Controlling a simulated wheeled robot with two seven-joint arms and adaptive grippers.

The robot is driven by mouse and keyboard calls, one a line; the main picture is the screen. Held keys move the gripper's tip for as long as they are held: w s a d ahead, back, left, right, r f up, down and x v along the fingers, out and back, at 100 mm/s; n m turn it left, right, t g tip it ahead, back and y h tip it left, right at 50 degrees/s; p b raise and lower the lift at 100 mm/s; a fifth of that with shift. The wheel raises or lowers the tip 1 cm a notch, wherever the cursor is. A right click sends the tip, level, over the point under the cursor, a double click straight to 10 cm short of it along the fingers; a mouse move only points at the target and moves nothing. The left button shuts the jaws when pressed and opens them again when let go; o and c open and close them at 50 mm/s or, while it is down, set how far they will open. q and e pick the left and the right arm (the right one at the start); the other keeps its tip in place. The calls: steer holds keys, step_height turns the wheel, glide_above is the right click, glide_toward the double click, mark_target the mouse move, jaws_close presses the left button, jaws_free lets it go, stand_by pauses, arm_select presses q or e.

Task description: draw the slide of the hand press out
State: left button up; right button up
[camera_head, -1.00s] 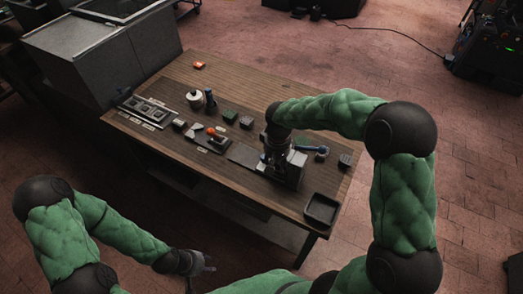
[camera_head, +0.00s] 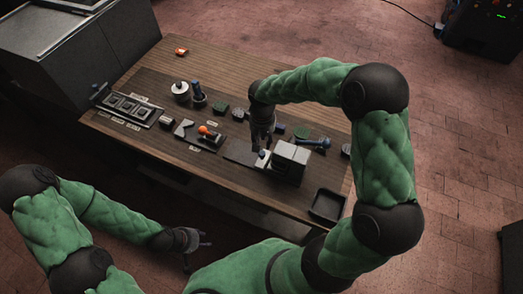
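The hand press (camera_head: 289,161) is a grey block with a light top at the right part of the table. A flat dark plate, apparently its slide (camera_head: 240,152), lies to its left. A small pale knob (camera_head: 263,154) shows at the block's left side. My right gripper (camera_head: 262,145) points down just behind and above this knob. Its fingers are dark and close together, and I cannot tell whether they touch or hold the knob. My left gripper (camera_head: 198,248) hangs in front of the table, empty, with its fingers apart.
An empty black tray (camera_head: 327,206) sits at the front right corner.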

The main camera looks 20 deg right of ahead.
mark_target(262, 153)
step_height(262, 153, down, 8)
steer(key=shift+r+b, duration=0.15)
steer(key=shift+b, duration=0.6)
jaws_close()
